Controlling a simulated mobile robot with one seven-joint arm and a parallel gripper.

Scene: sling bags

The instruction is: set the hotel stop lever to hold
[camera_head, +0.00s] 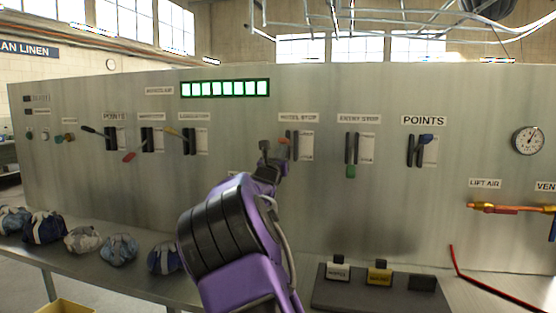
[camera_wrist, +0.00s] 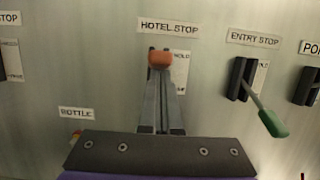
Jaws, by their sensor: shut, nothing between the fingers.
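The hotel stop lever has an orange knob (camera_head: 284,141), beneath the HOTEL STOP label (camera_head: 298,118) on the grey panel. In the wrist view the orange knob (camera_wrist: 159,59) is high on its mount, about level with the word HOLD on the white plate (camera_wrist: 182,65) to its right. My gripper (camera_head: 280,165) is shut and empty, just below the knob in the head view. In the wrist view its grey fingers (camera_wrist: 161,88) reach up toward the knob and cover the lever's shaft and slot. I cannot tell whether they touch the knob.
The ENTRY STOP lever, with a green knob (camera_head: 350,171), points down to the right. A POINTS lever with a blue knob (camera_head: 427,137) is farther right. Several other levers line the left. Bundled bags (camera_head: 118,249) and a dark button box (camera_head: 375,293) lie below the panel.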

